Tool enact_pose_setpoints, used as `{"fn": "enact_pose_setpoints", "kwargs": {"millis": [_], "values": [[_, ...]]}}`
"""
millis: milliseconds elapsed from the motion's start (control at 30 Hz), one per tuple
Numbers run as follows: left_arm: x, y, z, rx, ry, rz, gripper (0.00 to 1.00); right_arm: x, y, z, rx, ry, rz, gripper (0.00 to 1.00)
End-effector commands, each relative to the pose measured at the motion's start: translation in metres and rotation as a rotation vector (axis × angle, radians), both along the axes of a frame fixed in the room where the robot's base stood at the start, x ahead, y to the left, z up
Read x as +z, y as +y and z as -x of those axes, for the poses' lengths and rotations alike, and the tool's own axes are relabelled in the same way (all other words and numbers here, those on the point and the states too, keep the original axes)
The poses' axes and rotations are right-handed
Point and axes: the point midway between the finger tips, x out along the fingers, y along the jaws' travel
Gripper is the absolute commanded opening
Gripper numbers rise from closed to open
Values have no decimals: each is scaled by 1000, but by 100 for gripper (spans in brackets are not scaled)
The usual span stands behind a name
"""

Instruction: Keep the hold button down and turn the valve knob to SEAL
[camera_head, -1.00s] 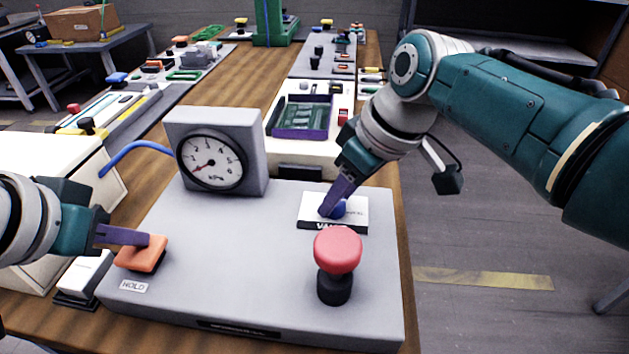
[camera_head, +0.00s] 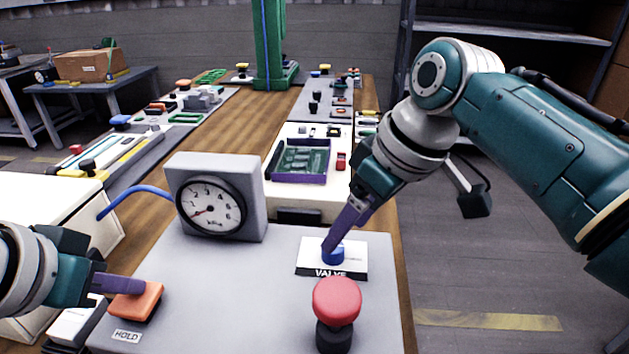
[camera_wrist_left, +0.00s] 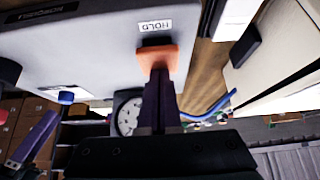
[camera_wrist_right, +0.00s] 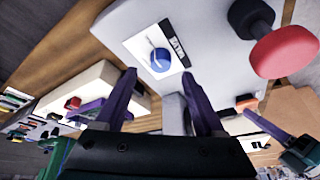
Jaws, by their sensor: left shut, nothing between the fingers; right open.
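The orange hold button (camera_head: 143,304) is at the front left of the grey panel, beside its HOLD label. My left gripper (camera_head: 139,286) is shut, with its fingertips on top of the button; this also shows in the left wrist view (camera_wrist_left: 158,72). How far down the button is, I cannot tell. The blue valve knob (camera_head: 334,257) sits on a white VALVE plate (camera_head: 308,258). My right gripper (camera_head: 329,247) is open, its fingertips just above the knob. In the right wrist view the knob (camera_wrist_right: 160,60) appears between the spread fingertips. The SEAL mark is not legible.
A red mushroom button (camera_head: 337,299) stands in front of the valve plate. A grey gauge box (camera_head: 215,172) with a low needle stands behind, with a blue hose (camera_head: 133,190). A white unit with a purple tray (camera_head: 298,178) is further back. The panel's middle is clear.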

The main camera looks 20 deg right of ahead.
Motion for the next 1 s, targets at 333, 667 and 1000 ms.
{"fn": "enact_pose_setpoints", "kwargs": {"millis": [333, 667, 1000], "values": [[-2, 1, 1, 1, 4, -3, 0, 58, -16, 18, -1, -2, 1, 71], [-2, 1, 1, 1, 4, -3, 0, 70, -19, 23, 0, 2, -1, 71], [9, 1, 1, 1, 3, -2, 0, 81, -19, 23, 0, 0, 0, 71]]}}
